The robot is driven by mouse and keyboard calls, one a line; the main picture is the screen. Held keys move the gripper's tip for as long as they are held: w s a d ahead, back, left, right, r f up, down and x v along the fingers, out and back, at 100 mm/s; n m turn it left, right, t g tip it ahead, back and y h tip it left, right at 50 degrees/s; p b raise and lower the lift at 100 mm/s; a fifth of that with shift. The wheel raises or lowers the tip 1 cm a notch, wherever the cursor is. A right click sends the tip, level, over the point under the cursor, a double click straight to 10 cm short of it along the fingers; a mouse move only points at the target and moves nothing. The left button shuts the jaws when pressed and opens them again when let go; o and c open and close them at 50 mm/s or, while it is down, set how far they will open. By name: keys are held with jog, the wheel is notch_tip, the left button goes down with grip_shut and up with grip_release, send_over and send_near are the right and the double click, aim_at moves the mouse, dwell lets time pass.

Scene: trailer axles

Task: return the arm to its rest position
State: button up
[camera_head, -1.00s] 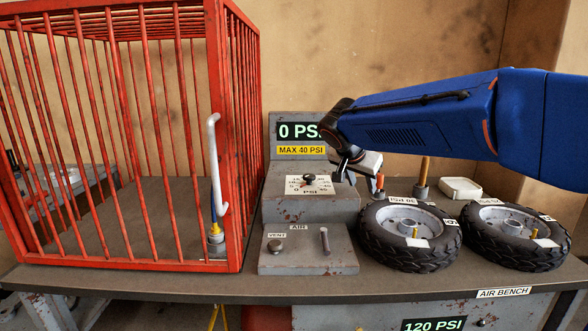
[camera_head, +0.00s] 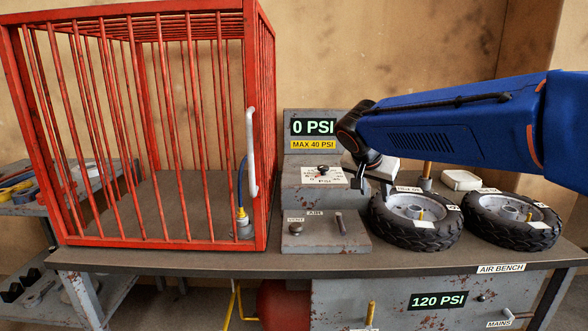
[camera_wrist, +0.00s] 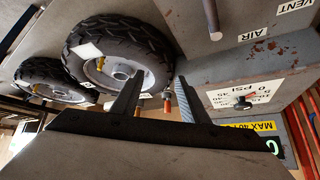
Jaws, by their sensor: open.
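My blue arm reaches in from the right in the head view. My gripper (camera_head: 376,186) hangs at its end, open, beside the grey regulator block with the dial (camera_head: 323,170) and behind the nearer wheel (camera_head: 415,221). The arm hides part of the bench behind it. In the wrist view the two fingers of my gripper (camera_wrist: 163,88) stand apart with no object held between them. That view also shows the wheel (camera_wrist: 117,52) to the left of the fingers and the dial (camera_wrist: 241,103) to their right.
A red cage (camera_head: 262,150) with a white handle stands on the left of the bench (camera_head: 200,258). A second wheel (camera_head: 512,220) lies at the right. A grey valve box (camera_head: 326,238) with a small lever sits at the front. The gauge (camera_head: 314,127) reads 0 PSI.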

jog(key=s+d+f+n+g+y, duration=0.1)
jog(key=s+d+f+n, duration=0.2)
jog(key=s, duration=0.6)
jog(key=s+d+f+n+y, duration=0.1)
jog(key=s+d+f, duration=0.25)
jog(key=s, duration=0.65)
jog(key=s+f+n+y, duration=0.1)
jog(key=s+f, duration=0.3)
jog(key=s, duration=0.3)
jog(key=s+f+n+y, duration=0.1)
jog(key=s+f+n, duration=0.1)
jog(key=s+f, duration=0.2)
jog(key=s, duration=0.3)
jog(key=shift+s+d+f+g, duration=0.3)
jog(key=shift+s+d, duration=0.1)
